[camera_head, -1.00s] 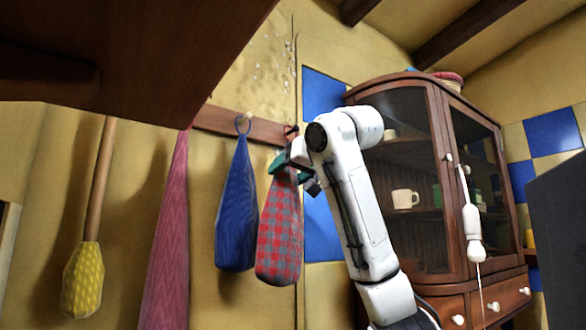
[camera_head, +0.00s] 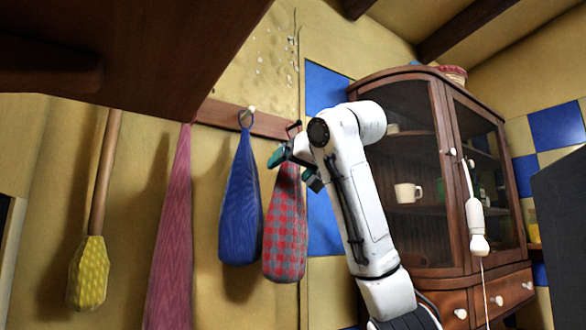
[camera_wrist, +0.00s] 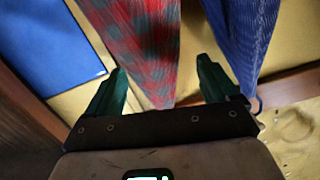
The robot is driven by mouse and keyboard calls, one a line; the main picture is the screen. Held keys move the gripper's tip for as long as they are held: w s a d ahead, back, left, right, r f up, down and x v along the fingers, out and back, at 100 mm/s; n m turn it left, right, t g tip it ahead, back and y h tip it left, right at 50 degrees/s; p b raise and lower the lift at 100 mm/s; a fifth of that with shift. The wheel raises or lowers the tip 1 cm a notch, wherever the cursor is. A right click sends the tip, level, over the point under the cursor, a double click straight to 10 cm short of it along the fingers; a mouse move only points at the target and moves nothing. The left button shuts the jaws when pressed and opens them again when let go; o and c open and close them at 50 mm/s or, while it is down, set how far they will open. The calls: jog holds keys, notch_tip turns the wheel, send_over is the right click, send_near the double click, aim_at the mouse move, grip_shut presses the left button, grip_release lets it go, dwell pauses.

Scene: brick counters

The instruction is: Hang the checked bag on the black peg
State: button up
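The red-and-grey checked bag (camera_head: 285,240) hangs against the wall below the right end of the wooden peg rail (camera_head: 222,115). Its dark red loop (camera_head: 290,126) shows at the black peg (camera_head: 298,125); the loop appears to be around the peg, though the contact is too small to be sure. My gripper (camera_head: 296,168) is at the bag's upper part, with its green fingers spread apart. In the wrist view, the checked bag (camera_wrist: 150,40) lies between the spread fingers (camera_wrist: 160,70), with gaps on both sides.
A blue bag (camera_head: 240,200) hangs by a ring from a pale peg (camera_head: 252,109) just left. A pink cloth (camera_head: 172,230) and a yellow-headed brush (camera_head: 89,270) hang further left. A glass-doored cabinet (camera_head: 425,250) stands close on the right. A dark wooden overhang (camera_head: 130,60) fills the upper left.

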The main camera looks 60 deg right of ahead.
jog(key=shift+o, duration=0.6)
jog(key=b+v, duration=0.2)
jog(key=v, duration=0.9)
jog(key=shift+w, duration=0.1)
